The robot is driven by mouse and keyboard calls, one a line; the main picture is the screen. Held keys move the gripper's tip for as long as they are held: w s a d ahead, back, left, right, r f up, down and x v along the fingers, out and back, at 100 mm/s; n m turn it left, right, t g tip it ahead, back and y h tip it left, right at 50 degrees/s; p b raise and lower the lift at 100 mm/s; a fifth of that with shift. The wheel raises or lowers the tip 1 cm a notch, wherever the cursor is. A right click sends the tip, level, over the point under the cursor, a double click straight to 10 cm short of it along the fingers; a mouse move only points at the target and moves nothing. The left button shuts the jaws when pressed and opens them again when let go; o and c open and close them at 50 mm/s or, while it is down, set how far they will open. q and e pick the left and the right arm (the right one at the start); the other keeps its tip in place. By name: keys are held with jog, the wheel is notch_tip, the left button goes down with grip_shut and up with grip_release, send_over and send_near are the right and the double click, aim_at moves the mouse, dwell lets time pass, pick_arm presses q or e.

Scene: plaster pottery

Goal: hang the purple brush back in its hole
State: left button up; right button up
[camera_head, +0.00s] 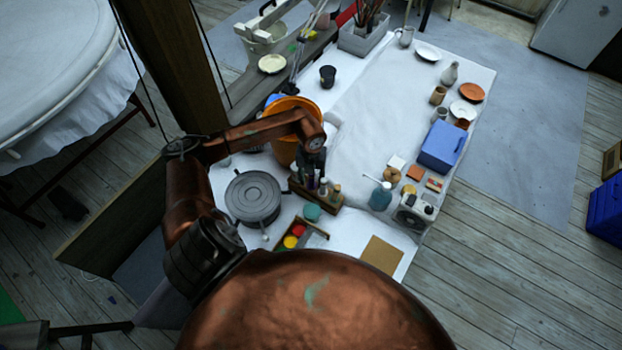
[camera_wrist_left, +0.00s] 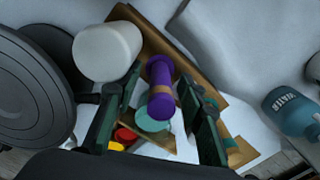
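The purple brush (camera_wrist_left: 160,78) has a purple handle with a tan band and shows in the left wrist view, seen nearly end-on. My left gripper (camera_wrist_left: 165,100) is open, with a green-black finger on each side of the brush and visible gaps between. In the head view the left gripper (camera_head: 313,165) points down over the wooden rack (camera_head: 332,205), which holds several small items. The rack also shows in the left wrist view (camera_wrist_left: 130,20), behind the brush. The brush's lower end and the rack's holes are hidden, so I cannot tell how it is seated. My right gripper is not in view.
A teal jar (camera_head: 312,212) and a small box with red and yellow paints (camera_head: 293,239) sit in front. A blue bottle (camera_head: 380,197) is to the right.

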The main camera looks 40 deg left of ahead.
pick_arm(q)
notch_tip(320, 180, up, 12)
dwell(0.6)
jog(key=shift+a, duration=0.1)
